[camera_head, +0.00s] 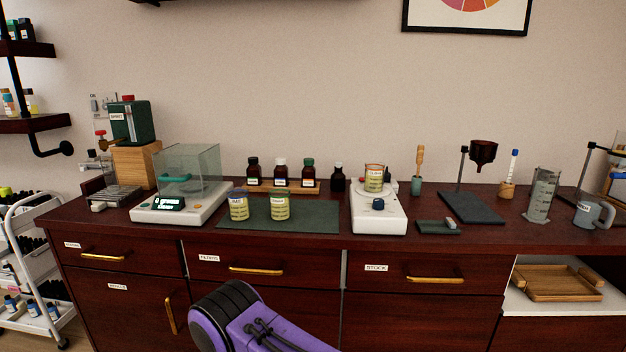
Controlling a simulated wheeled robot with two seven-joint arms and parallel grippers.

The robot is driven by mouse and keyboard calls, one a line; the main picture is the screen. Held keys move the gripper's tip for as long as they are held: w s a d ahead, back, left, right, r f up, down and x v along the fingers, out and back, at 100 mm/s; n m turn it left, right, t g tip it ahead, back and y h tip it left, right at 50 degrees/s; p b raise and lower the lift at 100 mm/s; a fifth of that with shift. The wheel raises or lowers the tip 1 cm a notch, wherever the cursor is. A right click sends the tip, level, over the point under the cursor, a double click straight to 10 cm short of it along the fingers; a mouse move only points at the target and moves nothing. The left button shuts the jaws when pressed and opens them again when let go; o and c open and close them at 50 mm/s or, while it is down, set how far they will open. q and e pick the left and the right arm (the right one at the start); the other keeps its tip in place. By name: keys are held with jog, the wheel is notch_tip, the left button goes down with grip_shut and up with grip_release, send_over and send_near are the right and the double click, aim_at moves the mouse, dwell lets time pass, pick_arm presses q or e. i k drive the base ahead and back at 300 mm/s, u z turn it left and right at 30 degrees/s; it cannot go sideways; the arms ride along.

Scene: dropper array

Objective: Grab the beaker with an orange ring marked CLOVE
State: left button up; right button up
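A beaker with an orange ring (375,178) and pale yellow contents stands upright on the round plate of a white stirrer-like device (379,217). Its label is small but seems to read CLOVE. Two similar beakers stand on the dark green mat: a blue-ringed one (238,209) and a yellow-green-ringed one (279,208). No gripper shows. Only a purple and black link of one of my arms enters at the bottom, well in front of the counter, and nothing touches the beakers.
A glass-cased scale (168,206) stands left of the mat. Brown bottles on a wooden rack (297,187) and a dark bottle (338,178) stand behind. A funnel stand (472,206) and a graduated cylinder (541,195) are to the right. The mat's right part is clear.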

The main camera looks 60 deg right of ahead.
aim_at(374, 171)
jog(key=u, duration=0.05)
jog(key=i, duration=1.25)
jog(key=z, duration=1.65)
